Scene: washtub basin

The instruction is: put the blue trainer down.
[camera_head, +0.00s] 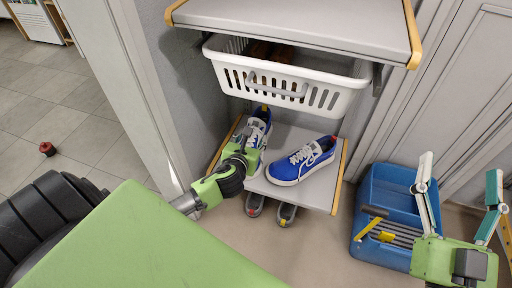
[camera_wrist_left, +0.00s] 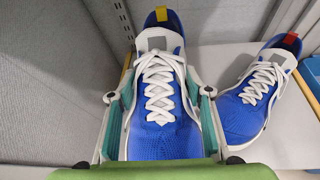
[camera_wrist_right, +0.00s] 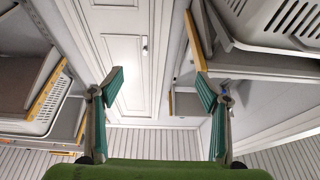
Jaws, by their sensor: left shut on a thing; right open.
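A blue trainer (camera_wrist_left: 160,82) with white laces and a yellow heel tab is between the fingers of my left gripper (camera_wrist_left: 160,105), which is shut on it. In the head view this trainer (camera_head: 262,118) is partly hidden by my left gripper (camera_head: 246,150), over the left side of the lower shelf (camera_head: 278,188). I cannot tell whether the held trainer touches the shelf.
A white basket (camera_head: 290,88) with brown items hangs above the lower shelf, under a grey top shelf (camera_head: 300,22). Grey shoes (camera_head: 287,214) show below the lower shelf. The blue basin (camera_head: 376,183) stands on the floor at right. A red object (camera_head: 47,148) lies at left.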

